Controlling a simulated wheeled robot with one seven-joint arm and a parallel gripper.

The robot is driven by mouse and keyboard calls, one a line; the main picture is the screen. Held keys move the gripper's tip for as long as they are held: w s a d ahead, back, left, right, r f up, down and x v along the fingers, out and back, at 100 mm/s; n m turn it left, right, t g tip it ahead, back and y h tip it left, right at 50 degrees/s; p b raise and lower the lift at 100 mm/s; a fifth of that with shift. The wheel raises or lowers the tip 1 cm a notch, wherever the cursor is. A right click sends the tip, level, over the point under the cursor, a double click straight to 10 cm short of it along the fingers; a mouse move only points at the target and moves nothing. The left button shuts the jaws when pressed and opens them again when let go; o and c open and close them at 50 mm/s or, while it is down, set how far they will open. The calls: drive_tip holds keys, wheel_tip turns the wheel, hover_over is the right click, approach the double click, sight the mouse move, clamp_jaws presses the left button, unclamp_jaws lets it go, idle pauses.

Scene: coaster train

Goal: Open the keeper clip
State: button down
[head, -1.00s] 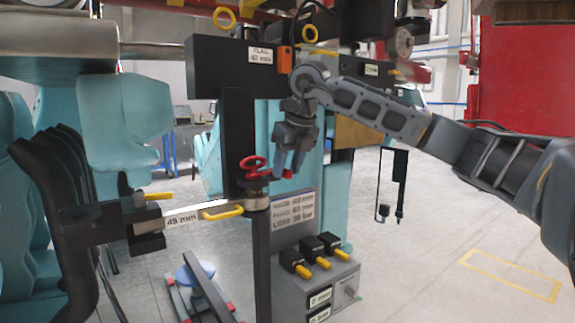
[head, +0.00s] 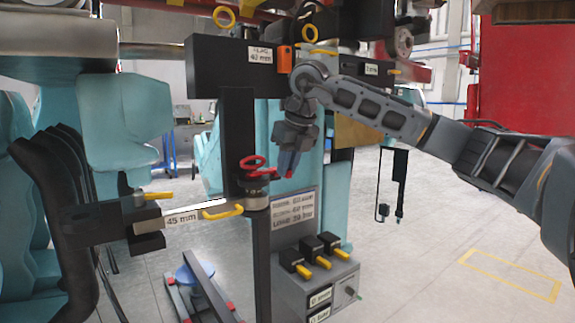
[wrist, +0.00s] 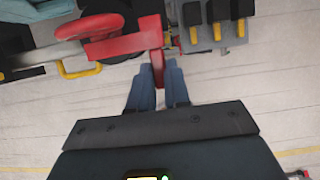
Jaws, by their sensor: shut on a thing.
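The red keeper clip (head: 252,164) sits on top of a round black fitting (head: 256,190) at the end of the metal bar marked 45 mm. In the wrist view the red clip (wrist: 120,46) has a round loop at the left and a flat arm running right to a downward tab. My gripper (head: 288,172) is shut on that tab, at the clip's right end. In the wrist view both blue-grey fingers of my gripper (wrist: 158,78) press the tab from either side. The clip still lies across the fitting. In the head view the fingers hide part of the tab.
A yellow handle (head: 223,212) is on the bar left of the fitting. A grey control box (head: 318,292) with several yellow-tipped black levers stands below. A dark upright post (head: 238,140) rises behind the clip. The floor at right is clear.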

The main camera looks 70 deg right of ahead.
drive_tip(key=shift+s+d+n+b, duration=0.1)
drive_tip(key=shift+d+n+b, duration=0.05)
drive_tip(key=shift+n+b, duration=0.15)
drive_tip(key=shift+s+d+n+t+y+b, duration=0.1)
drive_tip(key=shift+d+n+y+b, duration=0.4)
drive_tip(key=shift+n, duration=0.85)
drive_tip(key=shift+d+n+t+y+b, duration=0.1)
drive_tip(key=shift+d+n+y+b, duration=0.1)
drive_tip(key=shift+d+n+y, duration=0.8)
drive_tip(key=shift+s+d+n+t+y+b, duration=0.1)
drive_tip(key=shift+d+n+y+b, duration=0.2)
drive_tip(key=shift+n, duration=1.35)
drive_tip(key=shift+d, duration=0.1)
drive_tip(key=c, duration=1.1)
unclamp_jaws()
